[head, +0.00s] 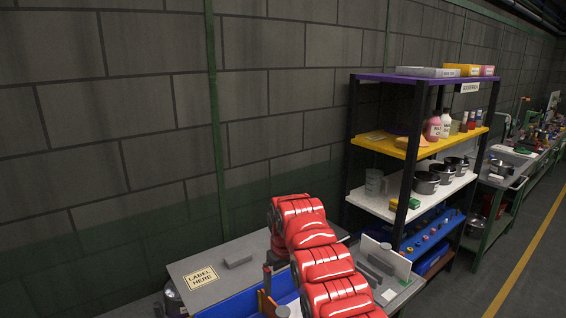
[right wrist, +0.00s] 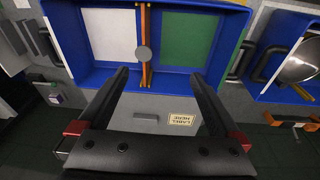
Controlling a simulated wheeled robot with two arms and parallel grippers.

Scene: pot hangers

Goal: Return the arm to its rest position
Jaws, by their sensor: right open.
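My right arm (head: 318,255), with red links, reaches over the grey workbench from the bottom of the head view. My right gripper (right wrist: 160,73) is open in the right wrist view, with two dark fingers spread wide and nothing between them. Its fingertips point at the near edge of a blue tray (right wrist: 165,83) with a white and a green section. An orange divider (right wrist: 147,30) with a grey round knob runs between the sections. In the head view the arm hides most of the tray, and the fingers are hard to make out. My left gripper is not in view.
A "LABEL HERE" plate (head: 201,277) and a grey block (head: 238,259) lie on the bench. A metal pan (right wrist: 300,62) sits in a second blue tray. A shelf rack (head: 412,150) with pots and bottles stands right of the arm, beside a block wall (head: 150,110).

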